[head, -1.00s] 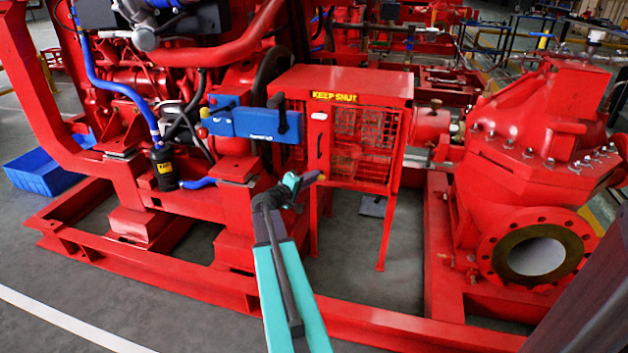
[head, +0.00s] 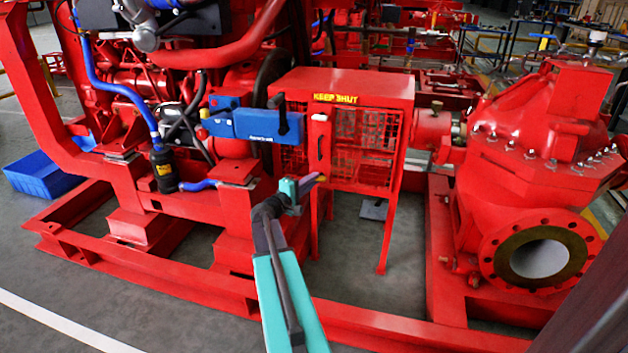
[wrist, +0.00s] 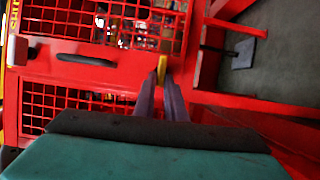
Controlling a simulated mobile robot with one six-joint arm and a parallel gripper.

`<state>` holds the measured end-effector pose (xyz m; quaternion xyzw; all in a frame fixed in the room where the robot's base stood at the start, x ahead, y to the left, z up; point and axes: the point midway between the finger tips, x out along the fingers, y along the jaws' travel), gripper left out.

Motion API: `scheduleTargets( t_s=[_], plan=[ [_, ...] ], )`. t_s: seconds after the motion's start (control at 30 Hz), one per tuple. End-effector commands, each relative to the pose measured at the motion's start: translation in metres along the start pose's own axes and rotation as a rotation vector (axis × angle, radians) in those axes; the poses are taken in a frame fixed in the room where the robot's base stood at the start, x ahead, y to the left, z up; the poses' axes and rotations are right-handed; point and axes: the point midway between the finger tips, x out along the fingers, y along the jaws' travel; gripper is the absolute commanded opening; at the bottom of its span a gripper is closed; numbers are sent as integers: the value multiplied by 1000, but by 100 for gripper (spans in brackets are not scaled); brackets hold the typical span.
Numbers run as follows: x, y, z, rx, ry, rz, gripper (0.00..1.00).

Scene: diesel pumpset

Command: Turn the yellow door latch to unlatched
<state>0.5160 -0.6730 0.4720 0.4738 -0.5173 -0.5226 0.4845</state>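The yellow door latch (wrist: 163,67) sits on the red guard door's frame, beside the mesh. In the wrist view it is a short bar, with one finger of my gripper (wrist: 161,77) on each side of its near end. The fingers are close together with only a narrow gap, and they appear shut on the latch. In the head view my gripper (head: 319,180) reaches up from below to the door's left post; the latch is very small there and mostly hidden. Exact finger contact is hard to see.
The red guard box (head: 345,84) is marked KEEP SHUT. A dark door handle (wrist: 86,60) is near the latch. A blue bracket (head: 245,123) with a dark lever is to the left, and a red pump (head: 535,150) is to the right. Floor shows below the guard.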

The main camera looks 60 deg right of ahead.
Motion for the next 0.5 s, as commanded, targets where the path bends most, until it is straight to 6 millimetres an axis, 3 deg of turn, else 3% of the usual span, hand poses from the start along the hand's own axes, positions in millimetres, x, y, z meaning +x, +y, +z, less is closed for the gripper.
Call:
scheduleTargets(
  t_s=[0.1,0.5],
  plan=[
    [-1,0,-2,0,4,0,28],
    [-3,0,0,2,-1,-1,28]
  ],
)
